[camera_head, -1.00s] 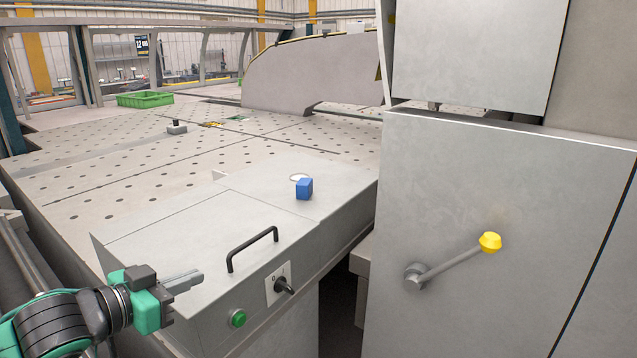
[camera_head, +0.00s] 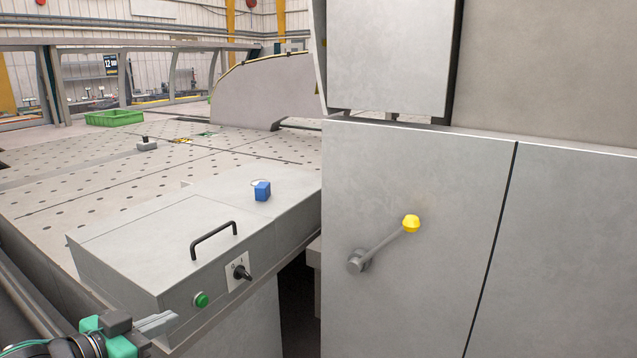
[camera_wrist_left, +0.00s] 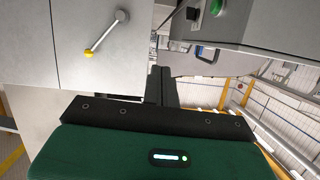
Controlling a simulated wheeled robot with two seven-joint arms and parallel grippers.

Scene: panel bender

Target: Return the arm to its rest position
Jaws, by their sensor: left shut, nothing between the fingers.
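My left gripper (camera_head: 157,324) is at the lower left of the head view, its grey fingers pointing right. It is shut with nothing between the fingers. It is in front of and below the grey control box, apart from the green button. In the left wrist view the dark closed fingers (camera_wrist_left: 160,85) show in the middle, above the green gripper body. My right gripper is in neither view.
The grey box (camera_head: 130,235) carries a black handle (camera_head: 213,238), a rotary switch (camera_head: 242,272) and a green button (camera_head: 201,300). A blue block (camera_head: 262,191) sits behind. A yellow-knobbed lever (camera_head: 411,224) projects from the cabinet (camera_head: 440,290). A green crate (camera_head: 114,118) stands far back.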

